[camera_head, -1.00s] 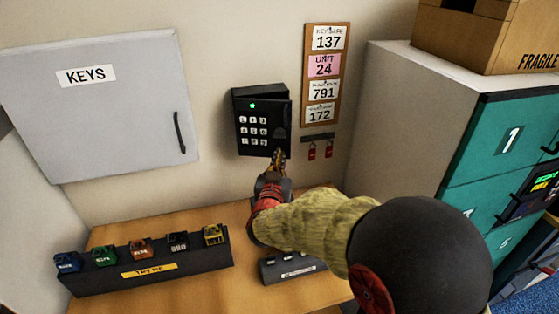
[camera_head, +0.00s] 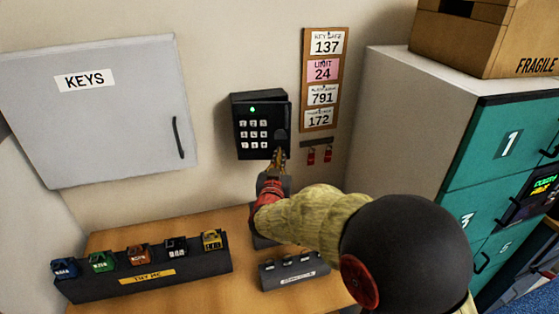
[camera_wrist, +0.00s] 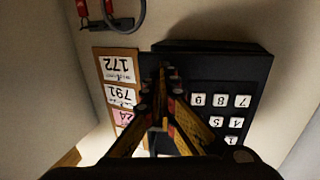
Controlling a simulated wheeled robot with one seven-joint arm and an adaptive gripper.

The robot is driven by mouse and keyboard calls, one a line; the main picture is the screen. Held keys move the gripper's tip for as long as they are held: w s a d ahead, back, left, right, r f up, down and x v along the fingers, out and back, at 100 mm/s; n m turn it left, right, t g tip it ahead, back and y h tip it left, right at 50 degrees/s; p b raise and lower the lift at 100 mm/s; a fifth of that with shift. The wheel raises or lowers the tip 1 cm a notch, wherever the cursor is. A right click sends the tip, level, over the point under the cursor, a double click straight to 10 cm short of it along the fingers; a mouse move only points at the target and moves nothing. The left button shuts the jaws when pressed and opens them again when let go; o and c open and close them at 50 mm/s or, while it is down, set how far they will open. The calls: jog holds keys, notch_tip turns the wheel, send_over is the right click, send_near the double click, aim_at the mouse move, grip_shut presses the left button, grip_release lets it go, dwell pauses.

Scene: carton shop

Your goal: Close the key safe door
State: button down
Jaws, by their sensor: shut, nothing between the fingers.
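The key safe (camera_head: 250,98) is a small black box on the wall. Its door (camera_head: 263,142) carries a white-keyed keypad and a lit green light. The door looks nearly flush with the box; I cannot tell whether it is fully shut. In the wrist view the door (camera_wrist: 222,84) appears upside down with its keypad at the right. My gripper (camera_head: 280,155) is shut and empty, with its fingertips at the door's lower right part. In the wrist view the tips (camera_wrist: 164,82) overlap the door's side away from the keys; contact is unclear.
A board of number cards (camera_head: 321,82) and red tags on a rack (camera_head: 317,142) are close to the right. A grey KEYS cabinet (camera_head: 130,125) hangs at left. Below, a wooden table (camera_head: 240,270) bears a padlock stand (camera_head: 190,276) and a smaller dark stand (camera_head: 295,270). Teal lockers (camera_head: 505,140) stand right.

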jog(key=shift+w, duration=0.35)
jog(key=s+d, duration=0.2)
jog(key=s, duration=0.5)
jog(key=shift+d+b, duration=0.15)
jog(key=shift+b, duration=0.15)
dwell(1.0)
